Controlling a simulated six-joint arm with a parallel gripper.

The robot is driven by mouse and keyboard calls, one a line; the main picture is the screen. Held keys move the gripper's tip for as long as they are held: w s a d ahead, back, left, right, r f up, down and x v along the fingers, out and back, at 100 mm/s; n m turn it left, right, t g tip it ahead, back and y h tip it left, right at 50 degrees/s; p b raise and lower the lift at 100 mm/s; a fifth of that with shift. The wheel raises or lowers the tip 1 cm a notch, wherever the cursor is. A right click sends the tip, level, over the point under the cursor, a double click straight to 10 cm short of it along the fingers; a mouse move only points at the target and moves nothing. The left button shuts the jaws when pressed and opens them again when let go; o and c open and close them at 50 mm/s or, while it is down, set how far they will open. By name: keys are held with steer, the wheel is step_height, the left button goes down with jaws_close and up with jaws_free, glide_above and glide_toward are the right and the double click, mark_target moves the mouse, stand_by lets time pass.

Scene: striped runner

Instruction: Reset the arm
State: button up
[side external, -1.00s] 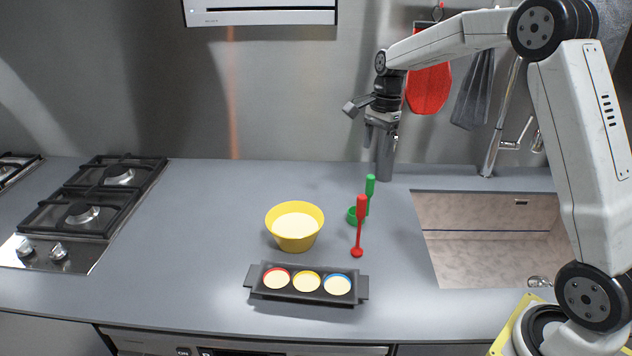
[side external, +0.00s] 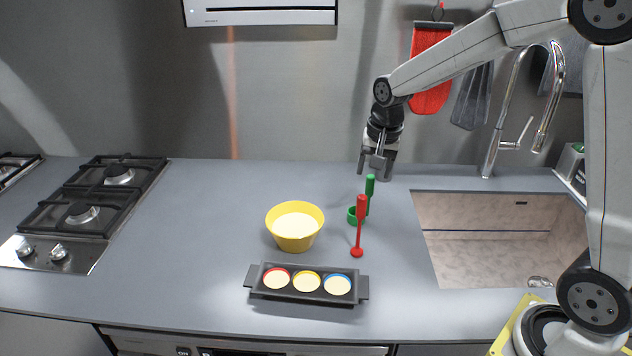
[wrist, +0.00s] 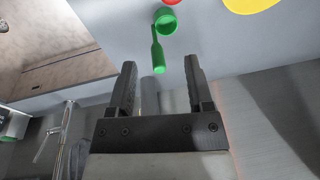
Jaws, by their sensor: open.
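My gripper (side external: 376,172) is open and empty, above the back of the counter and behind the green utensil. In the wrist view its two fingers (wrist: 160,85) stand apart with nothing between them. A yellow bowl (side external: 295,235) with pale contents is to the left. A dark tray (side external: 256,286) holds three pale-filled rounds rimmed red, yellow and blue.
A sink (side external: 490,255) with a tall faucet (side external: 500,130) lies to the right. A gas hob (side external: 85,205) is at the left. A red mitt (side external: 430,75) and a grey cloth (side external: 470,100) hang on the back wall. The counter left of the bowl is clear.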

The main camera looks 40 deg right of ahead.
steer(key=s+a+f+n, duration=0.3)
steer(key=s+n, duration=0.2)
steer(key=s, duration=0.2)
steer(key=s+a+f+n, duration=0.4)
steer(key=s, duration=0.3)
steer(key=shift+s+a+f+n+t, duration=0.25)
steer(key=shift+s+f+n+t, duration=0.05)
steer(key=shift+n, duration=0.1)
